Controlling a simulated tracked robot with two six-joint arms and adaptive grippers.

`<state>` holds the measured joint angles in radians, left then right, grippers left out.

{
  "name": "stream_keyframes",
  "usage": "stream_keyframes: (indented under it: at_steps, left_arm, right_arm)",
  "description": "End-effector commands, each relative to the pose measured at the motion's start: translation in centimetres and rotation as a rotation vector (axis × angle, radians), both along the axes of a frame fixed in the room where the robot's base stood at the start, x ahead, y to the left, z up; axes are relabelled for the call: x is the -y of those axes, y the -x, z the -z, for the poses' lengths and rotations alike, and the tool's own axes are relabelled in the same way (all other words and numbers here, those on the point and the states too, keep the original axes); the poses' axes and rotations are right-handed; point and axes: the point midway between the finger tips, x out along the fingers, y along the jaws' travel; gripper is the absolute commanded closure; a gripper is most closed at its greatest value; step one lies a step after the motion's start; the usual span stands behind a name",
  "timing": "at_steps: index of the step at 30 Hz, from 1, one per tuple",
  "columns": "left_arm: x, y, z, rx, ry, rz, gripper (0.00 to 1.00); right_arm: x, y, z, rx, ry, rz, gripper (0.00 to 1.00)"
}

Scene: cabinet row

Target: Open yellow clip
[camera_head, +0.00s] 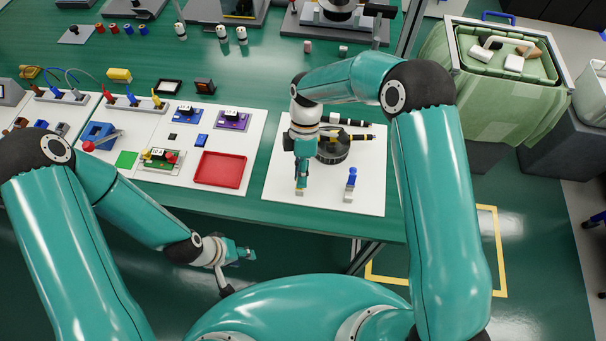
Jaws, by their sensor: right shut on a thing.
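My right gripper (302,186) points down over the left part of the white mat (372,200). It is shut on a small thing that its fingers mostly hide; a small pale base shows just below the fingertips. I cannot make out the colour of the held thing, so I cannot tell whether it is the yellow clip. A blue clip-like piece (351,178) stands upright on a similar pale base to the right, apart from the gripper. My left gripper (246,254) is low in front of the table edge, away from the mat; its finger opening is unclear.
A round black device (333,151) with dark rods sits behind my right gripper. A red tray (220,169) and electronic parts lie on the white board to the left. A yellow block (119,75) lies further back. A green-lined bin (490,75) stands at the right.

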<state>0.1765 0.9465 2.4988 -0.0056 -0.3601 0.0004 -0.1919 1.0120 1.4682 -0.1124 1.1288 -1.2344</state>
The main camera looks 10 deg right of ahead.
Motion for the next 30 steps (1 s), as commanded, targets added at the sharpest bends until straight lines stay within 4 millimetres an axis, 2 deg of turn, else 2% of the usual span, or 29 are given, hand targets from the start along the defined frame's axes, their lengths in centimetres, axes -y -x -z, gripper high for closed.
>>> stream_keyframes:
  at_steps: [9,24,25,29,30]
  left_arm:
    - [0.00,0.01,0.74,0.000,0.000,0.000,0.60]
    - [0.00,0.00,0.80,0.000,0.000,0.000,0.60]
    - [0.00,0.01,0.80,0.000,0.000,0.000,0.60]
    - [0.00,0.00,0.80,0.000,0.000,0.000,0.60]
    - [0.00,0.00,0.80,0.000,0.000,0.000,0.60]
  right_arm:
    - [-0.03,-0.86,-0.13,-0.130,-0.050,0.007,1.00]
    - [0.03,-0.96,-0.27,-0.152,-0.057,0.009,1.00]
    - [0.03,-0.96,-0.27,-0.152,-0.058,0.009,0.78]
    - [0.10,-0.93,-0.25,-0.154,-0.057,0.008,0.56]
    - [0.13,-0.92,-0.26,-0.154,-0.056,0.008,0.55]
